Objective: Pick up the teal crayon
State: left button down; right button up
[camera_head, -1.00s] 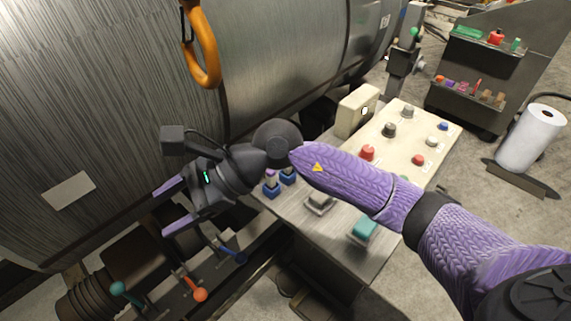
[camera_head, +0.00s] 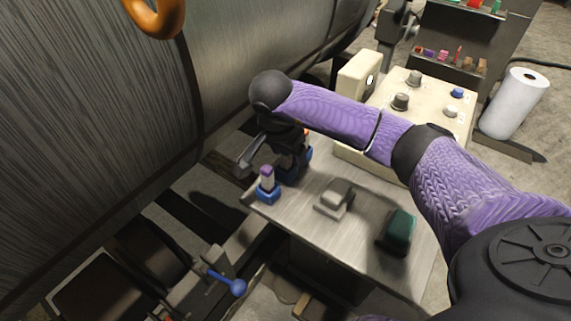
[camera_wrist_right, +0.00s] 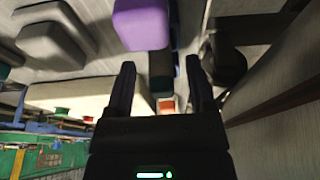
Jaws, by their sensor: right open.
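My right gripper (camera_head: 282,150) reaches down over the row of blue holders on the bench, and its arm hides much of it in the head view. In the right wrist view its two fingers (camera_wrist_right: 160,64) are open. A dark teal block (camera_wrist_right: 160,72), which looks like the teal crayon, shows between the fingers; I cannot tell if they touch it. In the head view the teal crayon is hidden behind the gripper. A purple crayon (camera_head: 267,176) stands upright in a blue holder (camera_head: 268,192) beside the gripper; it is large in the wrist view (camera_wrist_right: 140,24). My left gripper is not in view.
A grey rocker switch (camera_head: 337,196) and a dark green button (camera_head: 397,231) stand on the bench top (camera_head: 300,211). A cream control box (camera_head: 430,88) with knobs is behind my arm. A blue-knobbed lever (camera_head: 238,287) is at the front. A large metal drum (camera_head: 90,120) fills the left.

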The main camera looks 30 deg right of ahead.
jog(key=shift+w+f, duration=0.1)
jog(key=shift+f, duration=0.25)
grip_shut()
